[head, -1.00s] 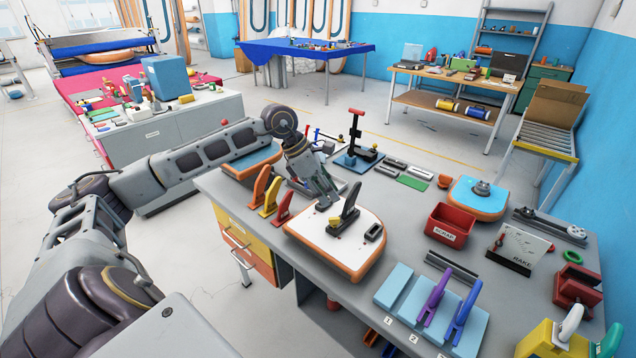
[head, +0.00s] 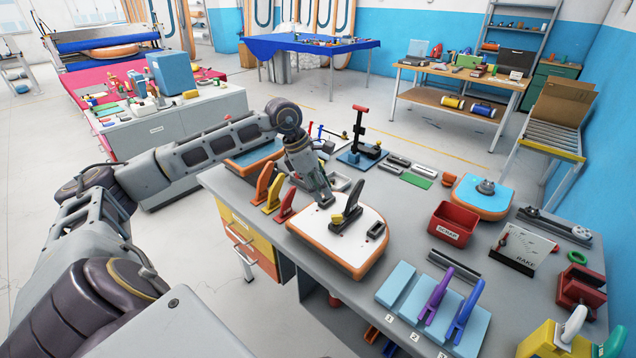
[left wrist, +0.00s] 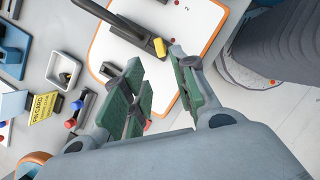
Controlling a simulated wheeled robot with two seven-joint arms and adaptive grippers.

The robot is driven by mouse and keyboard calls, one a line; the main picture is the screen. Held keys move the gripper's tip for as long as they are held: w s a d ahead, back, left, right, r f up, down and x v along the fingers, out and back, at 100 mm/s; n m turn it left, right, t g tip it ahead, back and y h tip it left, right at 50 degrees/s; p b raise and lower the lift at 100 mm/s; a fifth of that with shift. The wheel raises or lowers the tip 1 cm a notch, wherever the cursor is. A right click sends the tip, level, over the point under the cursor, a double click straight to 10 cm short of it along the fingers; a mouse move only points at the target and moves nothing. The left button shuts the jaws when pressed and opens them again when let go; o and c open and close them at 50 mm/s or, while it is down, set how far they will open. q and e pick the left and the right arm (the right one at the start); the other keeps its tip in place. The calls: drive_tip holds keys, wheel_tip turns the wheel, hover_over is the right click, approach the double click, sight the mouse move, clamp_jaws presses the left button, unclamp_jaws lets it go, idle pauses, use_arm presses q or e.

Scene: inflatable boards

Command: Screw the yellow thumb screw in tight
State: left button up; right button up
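The yellow thumb screw (head: 337,218) sits at the near left end of a dark upright fin (head: 350,212) on a white board with an orange rim (head: 345,250). In the left wrist view the yellow screw (left wrist: 159,47) shows just beyond the fingertips, at the end of the dark fin (left wrist: 120,22). My left gripper (head: 327,203) is low over the board, just left of the screw. In the left wrist view its green-padded fingers (left wrist: 156,62) stand apart with nothing between them. Contact with the board cannot be told. My right gripper is not in view.
Orange, yellow and red fins (head: 273,193) stand left of the board. A dark slotted piece (head: 376,231) lies on the board's right side. A red bin (head: 453,224) and blue plates with purple and blue fins (head: 400,283) are to the right. A red-handled press (head: 360,150) stands behind.

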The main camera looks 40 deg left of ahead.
sight(335, 215)
use_arm(q)
drive_tip(key=p+x, duration=0.1)
drive_tip(key=x, duration=0.9)
drive_tip(key=shift+w+d+f, duration=0.2)
drive_tip(key=shift+f, duration=0.35)
drive_tip(key=shift+d+f, duration=0.1)
drive_tip(key=shift+f, duration=0.2)
clamp_jaws()
drive_tip(key=shift+c, duration=2)
unclamp_jaws()
clamp_jaws()
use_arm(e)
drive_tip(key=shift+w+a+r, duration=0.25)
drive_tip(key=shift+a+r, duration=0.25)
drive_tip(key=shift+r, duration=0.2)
use_arm(q)
drive_tip(key=shift+w, duration=0.1)
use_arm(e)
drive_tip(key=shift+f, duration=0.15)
